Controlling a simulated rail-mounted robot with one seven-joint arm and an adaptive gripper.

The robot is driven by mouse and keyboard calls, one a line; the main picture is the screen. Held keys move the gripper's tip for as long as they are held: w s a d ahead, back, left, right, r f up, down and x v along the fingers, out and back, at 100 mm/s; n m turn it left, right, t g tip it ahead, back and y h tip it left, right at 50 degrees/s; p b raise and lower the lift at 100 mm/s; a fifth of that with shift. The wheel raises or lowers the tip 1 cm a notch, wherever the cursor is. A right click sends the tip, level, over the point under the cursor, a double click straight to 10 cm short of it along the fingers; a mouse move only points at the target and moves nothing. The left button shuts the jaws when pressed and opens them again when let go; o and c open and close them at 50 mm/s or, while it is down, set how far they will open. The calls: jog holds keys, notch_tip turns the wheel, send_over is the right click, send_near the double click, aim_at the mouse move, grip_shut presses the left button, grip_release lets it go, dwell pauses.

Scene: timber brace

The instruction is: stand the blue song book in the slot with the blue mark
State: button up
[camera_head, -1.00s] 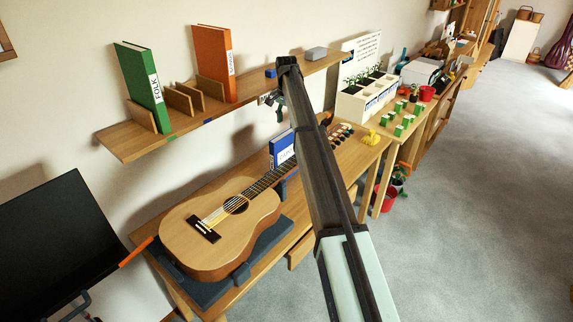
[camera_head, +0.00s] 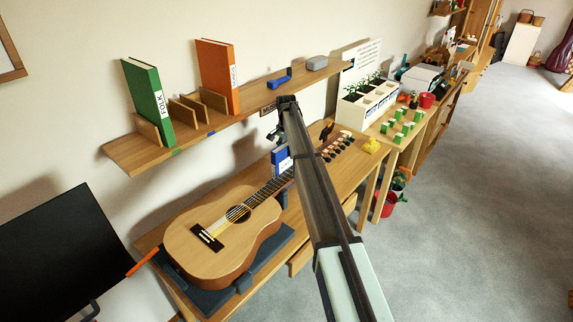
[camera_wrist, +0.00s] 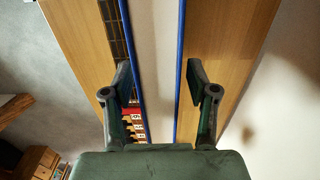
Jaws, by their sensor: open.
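The blue song book (camera_head: 276,161) stands upright on the wooden bench behind the guitar neck, partly hidden by my arm. In the wrist view its blue covers and pale page block (camera_wrist: 157,50) run between the fingers of my gripper (camera_wrist: 158,76). The gripper is open, with one finger on each side of the book and visible gaps to the covers. In the head view my gripper (camera_head: 273,134) is just above the book. The blue mark (camera_head: 211,134) is on the front edge of the wall shelf (camera_head: 135,156), below the wooden dividers (camera_head: 187,111).
A green book (camera_head: 147,95) and an orange book (camera_head: 217,75) stand on the shelf by the dividers. A blue object (camera_head: 278,82) and a grey box (camera_head: 317,63) lie farther right. The guitar (camera_head: 220,240) lies on the bench (camera_head: 345,180) close to the book.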

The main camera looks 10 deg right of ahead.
jog(key=shift+f, duration=0.95)
grip_shut()
jog(key=shift+r, duration=0.1)
